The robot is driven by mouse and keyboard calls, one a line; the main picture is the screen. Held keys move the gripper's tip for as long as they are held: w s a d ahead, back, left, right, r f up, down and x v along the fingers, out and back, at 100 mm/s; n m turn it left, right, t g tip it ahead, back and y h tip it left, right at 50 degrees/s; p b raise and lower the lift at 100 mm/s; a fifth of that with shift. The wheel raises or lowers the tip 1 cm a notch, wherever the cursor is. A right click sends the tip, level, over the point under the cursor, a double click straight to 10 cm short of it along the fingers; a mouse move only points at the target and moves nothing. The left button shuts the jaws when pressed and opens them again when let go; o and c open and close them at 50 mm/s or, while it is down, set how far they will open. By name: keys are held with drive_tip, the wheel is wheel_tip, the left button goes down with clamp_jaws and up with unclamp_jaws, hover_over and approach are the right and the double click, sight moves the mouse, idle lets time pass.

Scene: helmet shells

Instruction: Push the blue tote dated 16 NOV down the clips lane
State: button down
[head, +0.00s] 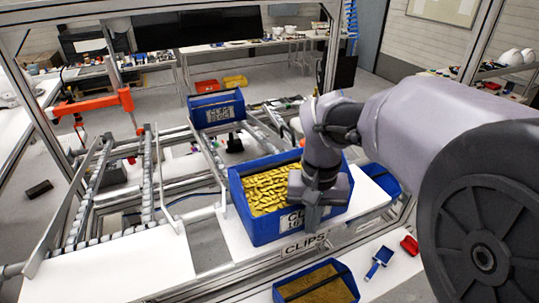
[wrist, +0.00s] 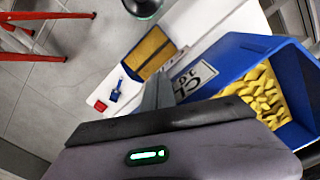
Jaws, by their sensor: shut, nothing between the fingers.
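A large blue tote (head: 238,205) filled with yellow clips stands on the white shelf at the near end of a lane. Its front label (head: 291,221) shows "CL" and "16"; the rest is hidden behind my gripper. It also shows at the right in the wrist view (wrist: 232,48), with its label turned on its side. My gripper (head: 312,222) is shut and empty, pointing down at the tote's front face. I cannot tell whether it touches. The wrist view shows the fingers (wrist: 157,92) beside the label. A "CLIPS" sign (head: 304,245) is on the shelf's front edge.
Another blue tote (head: 217,108) with a label too small to read sits farther back on the rails. A roller lane (head: 148,180) runs at the left. A blue bin (head: 318,286) of brown material, a blue scoop (head: 379,260) and a red item (head: 409,245) lie in front.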

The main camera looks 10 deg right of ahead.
drive_tip(key=shift+w+a+p, duration=0.55)
drive_tip(key=shift+w+p, duration=0.25)
drive_tip(key=shift+w, duration=0.95)
drive_tip(key=shift+w+a+p, duration=0.6)
drive_tip(key=shift+w+p, duration=0.15)
drive_tip(key=shift+w, duration=1)
drive_tip(key=shift+w+a+p, duration=0.55)
drive_tip(key=shift+w+p, duration=0.25)
drive_tip(key=shift+w, duration=0.95)
drive_tip(key=s+d+r+p, duration=0.1)
drive_tip(key=s+r+p, duration=0.2)
drive_tip(key=r+p, duration=0.2)
wheel_tip(320, 180, up, 3)
drive_tip(key=shift+w, duration=0.1)
drive_tip(key=s+r+m+t+y, duration=0.1)
drive_tip(key=s+r+t, duration=0.3)
drive_tip(key=s, duration=0.5)
drive_tip(key=s+r+t+y, duration=0.1)
drive_tip(key=s+r+t, duration=0.2)
drive_tip(key=s+r, duration=0.55)
drive_tip(key=s+f+b, duration=0.2)
drive_tip(key=f+b, duration=2.1)
drive_tip(key=f, duration=0.3)
drive_tip(key=s+a+f+m+g+b, duration=0.1)
drive_tip(key=s+f+b, duration=0.1)
drive_tip(key=f+b, duration=2.2)
wheel_tip(320, 180, down, 2)
drive_tip(key=shift+s+f, duration=0.2)
drive_tip(key=shift+s, duration=0.05)
